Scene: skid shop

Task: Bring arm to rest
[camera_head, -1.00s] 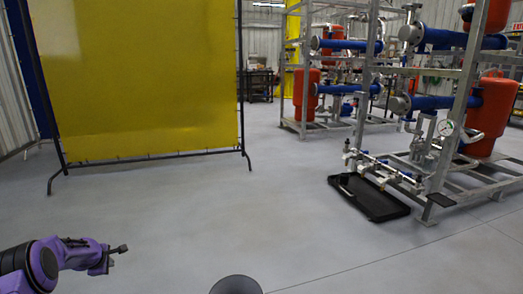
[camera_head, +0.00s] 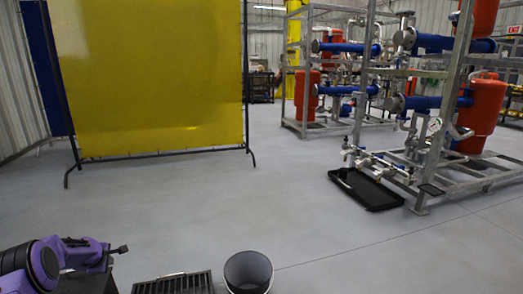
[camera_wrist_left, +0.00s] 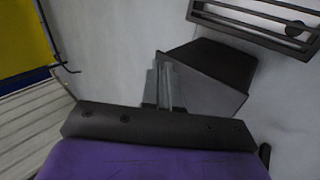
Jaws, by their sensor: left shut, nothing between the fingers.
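My left gripper (camera_head: 122,250) is at the lower left of the head view, at the end of my purple and black arm. It points to the right, over the floor. In the left wrist view its two grey fingers (camera_wrist_left: 163,88) are together with nothing between them. My right gripper is not in view.
A dark grey bucket (camera_head: 248,271) and a black slatted grate (camera_head: 172,283) stand at the bottom edge. A yellow screen (camera_head: 150,80) stands at the left on black legs. A pipe skid (camera_head: 455,175) and a black tray (camera_head: 365,190) are at the right. The middle floor is clear.

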